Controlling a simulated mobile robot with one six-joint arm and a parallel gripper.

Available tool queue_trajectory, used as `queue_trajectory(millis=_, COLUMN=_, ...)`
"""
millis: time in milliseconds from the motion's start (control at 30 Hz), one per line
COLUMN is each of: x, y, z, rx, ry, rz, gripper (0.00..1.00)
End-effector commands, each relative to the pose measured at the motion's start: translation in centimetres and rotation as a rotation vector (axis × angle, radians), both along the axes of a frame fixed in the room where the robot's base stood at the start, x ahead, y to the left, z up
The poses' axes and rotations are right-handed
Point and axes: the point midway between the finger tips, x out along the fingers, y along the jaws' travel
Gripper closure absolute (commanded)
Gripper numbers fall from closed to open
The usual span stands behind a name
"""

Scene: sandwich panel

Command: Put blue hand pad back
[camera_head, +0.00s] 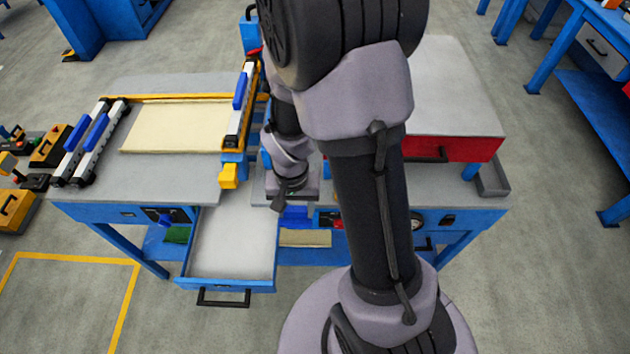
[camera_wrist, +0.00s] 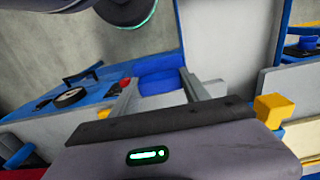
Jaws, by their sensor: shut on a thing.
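The blue hand pad (camera_wrist: 160,82) is between the two fingers of my gripper (camera_wrist: 160,83) in the wrist view, and the gripper is shut on it. In the head view the blue pad (camera_head: 295,215) shows just below my gripper, in front of the bench edge and right of an open drawer (camera_head: 222,284). My fingers are hidden there by my wrist and arm. Part of the pad is hidden by my gripper body in the wrist view.
The open drawer is empty, with a black handle (camera_head: 223,300). A yellow block (camera_head: 228,176) sits at the bench edge left of my gripper. A framed cream panel (camera_head: 175,128) lies on the bench (camera_head: 150,181). A red drawer (camera_head: 465,149) is to the right. A gauge (camera_wrist: 70,97) is on the blue front.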

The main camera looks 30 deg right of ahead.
Motion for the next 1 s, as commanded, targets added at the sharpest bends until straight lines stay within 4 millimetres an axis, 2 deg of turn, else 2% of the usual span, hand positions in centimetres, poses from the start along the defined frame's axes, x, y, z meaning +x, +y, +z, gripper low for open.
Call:
queue_trajectory(millis=200, x=5.4, y=-5.4, z=-0.9, rx=0.000, ry=0.000, rz=-0.005, gripper=0.90)
queue_trajectory(millis=300, x=6.9, y=-6.9, z=-1.0, rx=-0.001, ry=-0.001, rz=-0.002, gripper=0.90)
queue_trajectory(millis=433, x=7.6, y=-7.5, z=-1.4, rx=0.000, ry=0.002, rz=0.001, gripper=0.90)
queue_trajectory(millis=633, x=7.6, y=-7.5, z=-4.8, rx=0.001, ry=0.003, rz=0.001, gripper=0.90)
queue_trajectory(millis=967, x=7.6, y=-7.5, z=-5.0, rx=0.001, ry=0.001, rz=0.001, gripper=0.90)
queue_trajectory(millis=1000, x=7.6, y=-7.5, z=-4.9, rx=0.001, ry=0.001, rz=0.001, gripper=0.40)
